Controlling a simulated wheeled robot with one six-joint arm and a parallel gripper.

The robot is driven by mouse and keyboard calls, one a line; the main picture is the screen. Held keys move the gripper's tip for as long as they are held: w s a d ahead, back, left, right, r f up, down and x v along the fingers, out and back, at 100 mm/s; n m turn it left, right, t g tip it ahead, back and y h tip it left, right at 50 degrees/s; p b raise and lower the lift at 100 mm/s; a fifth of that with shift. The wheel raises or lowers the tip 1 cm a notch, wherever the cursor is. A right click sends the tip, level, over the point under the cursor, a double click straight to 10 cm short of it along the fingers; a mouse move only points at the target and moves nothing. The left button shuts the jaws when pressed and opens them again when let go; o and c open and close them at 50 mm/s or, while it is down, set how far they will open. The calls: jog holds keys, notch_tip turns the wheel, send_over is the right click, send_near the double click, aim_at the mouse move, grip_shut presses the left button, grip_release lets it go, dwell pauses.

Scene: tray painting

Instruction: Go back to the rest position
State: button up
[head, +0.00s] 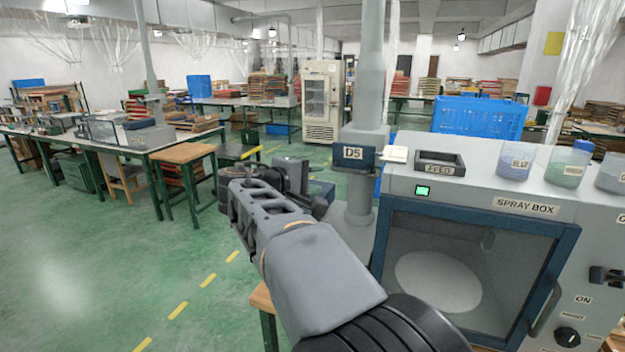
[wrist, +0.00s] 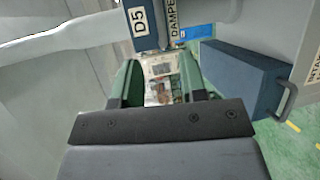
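My gripper (wrist: 158,76) shows in the wrist view with its two green fingers apart and nothing held between them. In the head view my arm reaches up and left from the bottom, left of the spray box (head: 512,204), and the fingertips cannot be made out there. The spray box door is shut, with a pale round disc (head: 438,281) behind its glass. A small green light (head: 422,190) is lit on its front.
The D5 damper box (head: 367,159) on a grey duct (head: 372,70) stands close beyond my arm; its D5 label (wrist: 140,19) also shows in the wrist view. A dark FEED tray (head: 440,163) and jars sit on the spray box. Green floor is open at left.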

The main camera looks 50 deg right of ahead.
dwell(0.4)
jog(key=a+f+t+y, duration=0.1)
jog(key=a+f+y, duration=0.3)
jog(key=f, duration=0.4)
jog(key=a+f+t+y, duration=0.1)
jog(key=a+f+y, duration=0.3)
jog(key=f, duration=0.3)
jog(key=s+a+f+y+p, duration=0.1)
jog(key=a+f+y, duration=0.3)
jog(key=a, duration=0.5)
jog(key=s+a+f+t+y, duration=0.1)
jog(key=s+a+f+y, duration=0.3)
jog(key=a, duration=0.5)
jog(key=shift+s+a+m+t+p, duration=0.2)
jog(key=shift+s+m+t+p, duration=0.1)
jog(key=shift+s+p, duration=0.05)
jog(key=shift+d, duration=0.1)
